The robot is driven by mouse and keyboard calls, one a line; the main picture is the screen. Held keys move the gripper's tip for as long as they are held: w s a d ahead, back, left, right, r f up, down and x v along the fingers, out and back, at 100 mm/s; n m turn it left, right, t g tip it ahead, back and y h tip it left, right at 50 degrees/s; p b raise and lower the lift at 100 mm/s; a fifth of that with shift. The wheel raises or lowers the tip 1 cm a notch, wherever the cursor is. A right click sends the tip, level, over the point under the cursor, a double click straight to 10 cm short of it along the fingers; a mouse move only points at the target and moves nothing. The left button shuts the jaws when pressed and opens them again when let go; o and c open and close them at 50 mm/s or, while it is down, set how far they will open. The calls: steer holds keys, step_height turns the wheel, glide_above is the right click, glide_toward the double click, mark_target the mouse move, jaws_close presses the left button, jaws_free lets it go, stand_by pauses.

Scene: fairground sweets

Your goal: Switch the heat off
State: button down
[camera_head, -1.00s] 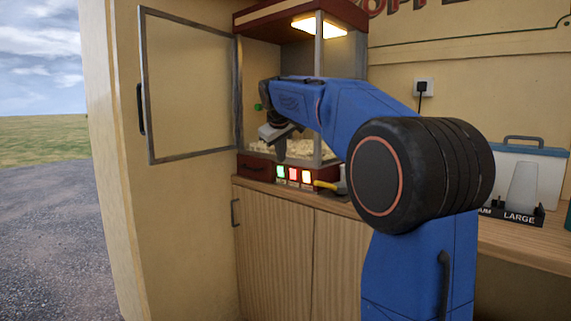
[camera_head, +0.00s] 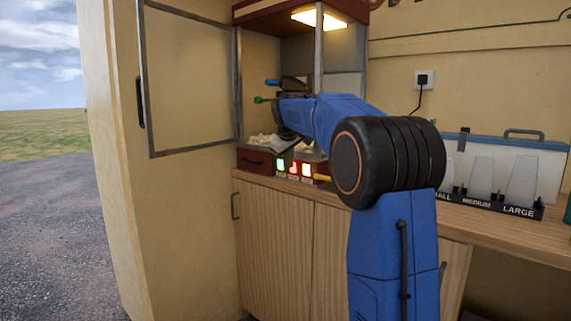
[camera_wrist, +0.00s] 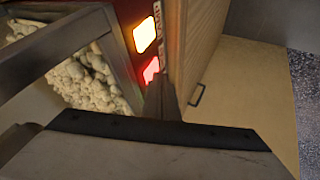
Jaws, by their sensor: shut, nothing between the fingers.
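The popcorn machine (camera_head: 256,159) stands on the counter with a row of three lit switches on its red front. In the head view they are green (camera_head: 281,164), red (camera_head: 293,167) and amber (camera_head: 307,170), left to right. In the wrist view the amber switch (camera_wrist: 144,35) sits beside a label that seems to read "LAMP", and the red switch (camera_wrist: 151,70) glows below it. The green one is hidden there. My gripper (camera_wrist: 161,95) is shut and empty, its dark tip close to the red switch; I cannot tell whether it touches.
Popcorn (camera_wrist: 85,75) lies inside the machine behind a metal frame. The glazed door (camera_head: 150,80) is swung open at left. A cup rack (camera_head: 480,205) stands on the counter to the right. Cupboard doors (camera_head: 270,240) are below.

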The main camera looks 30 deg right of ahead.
steer(key=shift+d, duration=0.1)
steer(key=shift+w+d+r, duration=0.1)
steer(key=shift+d, duration=0.1)
steer(key=shift+r, duration=0.15)
stand_by(0.4)
steer(key=shift+r, duration=0.65)
steer(key=shift+a, duration=0.1)
